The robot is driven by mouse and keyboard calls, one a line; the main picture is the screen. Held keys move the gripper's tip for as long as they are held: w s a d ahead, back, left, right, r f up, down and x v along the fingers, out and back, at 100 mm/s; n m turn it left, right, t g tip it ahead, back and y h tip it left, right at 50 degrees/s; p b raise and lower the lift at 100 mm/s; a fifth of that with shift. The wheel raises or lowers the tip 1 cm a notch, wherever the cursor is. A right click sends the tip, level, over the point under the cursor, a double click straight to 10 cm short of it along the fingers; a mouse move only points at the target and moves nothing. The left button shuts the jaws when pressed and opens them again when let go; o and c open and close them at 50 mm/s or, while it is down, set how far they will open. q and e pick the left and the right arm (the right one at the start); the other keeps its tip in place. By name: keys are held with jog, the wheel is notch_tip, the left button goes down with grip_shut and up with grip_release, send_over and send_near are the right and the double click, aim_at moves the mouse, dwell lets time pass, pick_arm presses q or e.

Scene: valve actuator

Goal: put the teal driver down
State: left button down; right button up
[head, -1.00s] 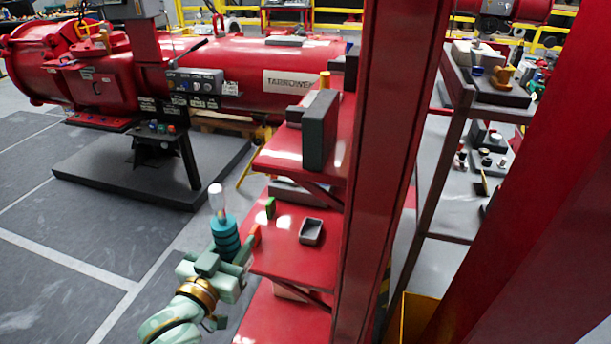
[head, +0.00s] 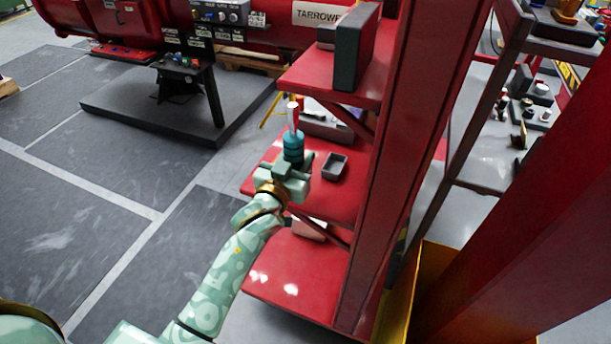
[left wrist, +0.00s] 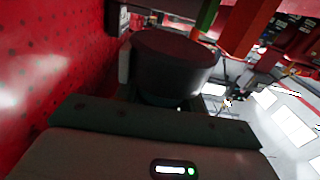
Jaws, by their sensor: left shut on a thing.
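The teal driver (head: 293,148) stands roughly upright in my left gripper (head: 292,170), its clear and red tip pointing up. It is at the middle shelf (head: 318,201) of the red rack, beside the small dark tray. Whether its base touches the shelf is hidden by my gripper. In the left wrist view the driver (left wrist: 172,62) is a dark, shaded cylinder at my jaws, close to a red shelf surface (left wrist: 52,60). My right gripper is not in view.
A small dark open tray (head: 335,167) sits on the same shelf, just right of the driver. The upper shelf (head: 318,76) carries a dark upright block (head: 355,48). A red post (head: 408,160) bounds the right side. The lower shelf (head: 290,272) is mostly bare.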

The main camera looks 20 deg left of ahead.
pick_arm(q)
jog(key=shift+w+d+f, duration=0.35)
jog(key=shift+d+f, duration=0.2)
jog(key=shift+f, duration=0.05)
notch_tip(320, 180, down, 4)
jog(key=shift+w+d+r+b, duration=0.15)
jog(key=shift+r+b, duration=0.05)
jog(key=shift+b, duration=0.9)
jog(key=shift+r, duration=0.1)
jog(key=c, duration=1.3)
grip_release()
jog(key=shift+f, duration=0.25)
jog(key=o, duration=0.5)
jog(key=shift+c, duration=0.2)
